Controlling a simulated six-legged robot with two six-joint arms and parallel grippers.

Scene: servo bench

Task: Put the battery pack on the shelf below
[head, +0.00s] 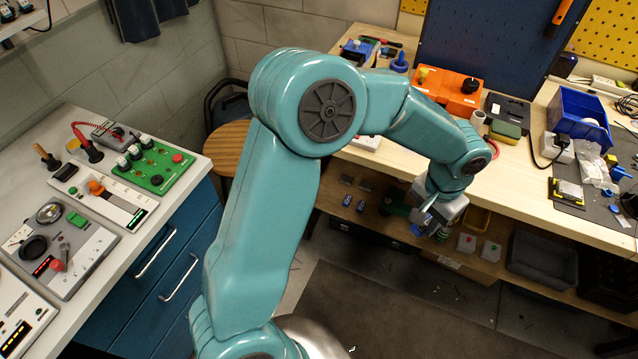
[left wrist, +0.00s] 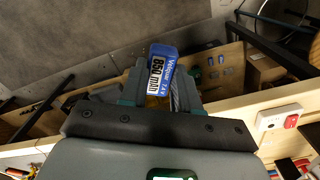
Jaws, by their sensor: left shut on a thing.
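My left gripper (head: 432,222) hangs in front of the bench edge, pointing down by the lower shelf (head: 335,190). In the left wrist view the left gripper (left wrist: 158,88) is shut on the battery pack (left wrist: 162,62), a blue block with a white label reading 850 mAh and 7.4 V. The pack sticks out past the fingers, and its lower part is hidden between them. In the head view I cannot make out the pack clearly. Whether it touches the shelf cannot be told. My right gripper is not in view.
The shelf holds small blue parts (head: 360,205), red-buttoned boxes (head: 466,243) and a grey bin (head: 541,260). The wooden bench top (head: 545,195) overhangs it, with an orange box (head: 448,90) and a blue bin (head: 580,117) on top. A white-topped cabinet (head: 150,225) stands left.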

